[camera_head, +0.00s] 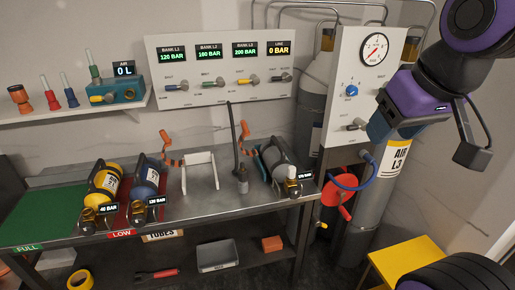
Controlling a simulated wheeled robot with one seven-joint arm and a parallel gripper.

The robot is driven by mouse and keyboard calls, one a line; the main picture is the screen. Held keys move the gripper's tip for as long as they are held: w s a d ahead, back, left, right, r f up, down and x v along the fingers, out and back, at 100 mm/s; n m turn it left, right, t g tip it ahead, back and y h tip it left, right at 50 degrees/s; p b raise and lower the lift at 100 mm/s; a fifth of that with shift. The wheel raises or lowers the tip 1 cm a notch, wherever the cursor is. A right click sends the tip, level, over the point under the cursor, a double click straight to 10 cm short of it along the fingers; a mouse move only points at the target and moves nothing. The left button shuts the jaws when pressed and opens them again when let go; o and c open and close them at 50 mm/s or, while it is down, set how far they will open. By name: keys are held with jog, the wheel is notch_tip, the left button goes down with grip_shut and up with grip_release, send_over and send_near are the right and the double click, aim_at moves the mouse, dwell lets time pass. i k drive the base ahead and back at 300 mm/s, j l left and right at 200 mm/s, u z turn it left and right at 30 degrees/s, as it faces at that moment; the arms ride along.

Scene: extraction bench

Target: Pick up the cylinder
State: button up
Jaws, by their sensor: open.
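Several small gas cylinders lie on the bench. A yellow cylinder (106,178) with a black band lies at the left, its valve end toward the front, by a tag reading 40 BAR. A blue cylinder (151,175) lies beside it on a red area, by a tag reading 120 BAR. A grey cylinder (281,158) lies near the right end of the bench, by a tag reading 170 BAR. My gripper (428,138) is at the right, in front of the tall AIR L3 tank, open and apart from all three cylinders. Its fingertips are hard to make out.
A white cradle (199,172) and an upright dark lever (238,145) stand mid-bench. A gauge panel (364,85), tall tank (385,190) and red hose reel (338,192) stand at the right. A yellow stool (408,258) is front right. The green mat (48,215) is bare.

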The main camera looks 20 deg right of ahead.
aim_at(273, 153)
jog(key=i+j+z, duration=0.35)
jog(key=i+j, duration=0.75)
